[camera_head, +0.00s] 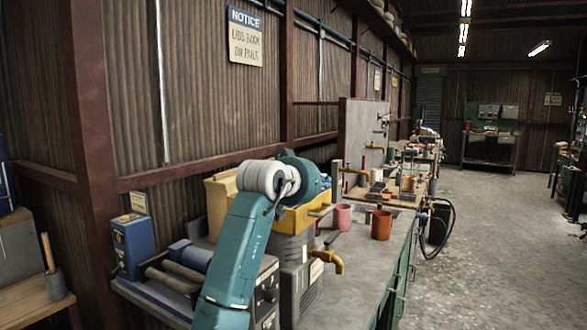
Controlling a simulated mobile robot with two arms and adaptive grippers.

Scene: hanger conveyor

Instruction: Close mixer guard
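A teal arm with a white joint, which seems to be mine, reaches up from the bottom over the bench. My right gripper (322,210) is mostly hidden near the arm's far end; I cannot tell whether it is open or touching anything. Behind the arm stands a machine with a yellow upper part (222,203) and a grey body (300,270), which may be the mixer. The arm covers much of it. I cannot make out a guard or its position. My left gripper is not in view.
On the workbench (370,260) stand a pink cup (343,217), an orange-brown cup (381,225) and a yellow tap-like part (328,260). A blue control box (133,246) stands at the left by the wall. The floor (500,260) at the right is open.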

